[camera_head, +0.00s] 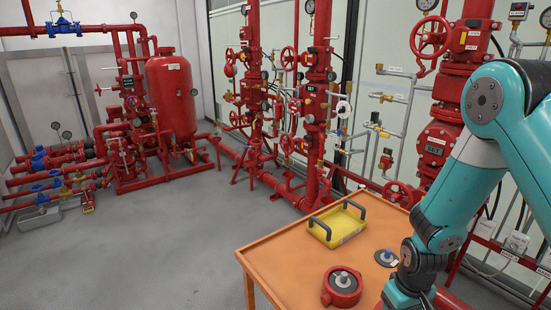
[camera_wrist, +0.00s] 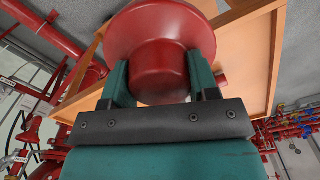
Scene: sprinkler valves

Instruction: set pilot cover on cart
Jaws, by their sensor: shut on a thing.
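The pilot cover looks to be the red, round, flanged piece (camera_wrist: 160,45) filling the top middle of the wrist view. My gripper (camera_wrist: 162,84) is shut on its narrower round part, with one teal finger on each side. The orange cart (camera_head: 275,266) stands at the bottom of the head view, and its top also shows behind the cover in the wrist view (camera_wrist: 250,65). In the head view my arm reaches down at the cart's right side, and a bit of red shows by its end at the bottom edge. I cannot tell whether the cover touches the cart.
On the cart are a yellow tray (camera_head: 340,228) with dark handles, a red round part (camera_head: 342,287) with a grey knob, and a dark disc (camera_head: 386,258) with a blue knob. The cart's left part is bare. Red pipes and valves (camera_head: 315,110) stand behind it.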

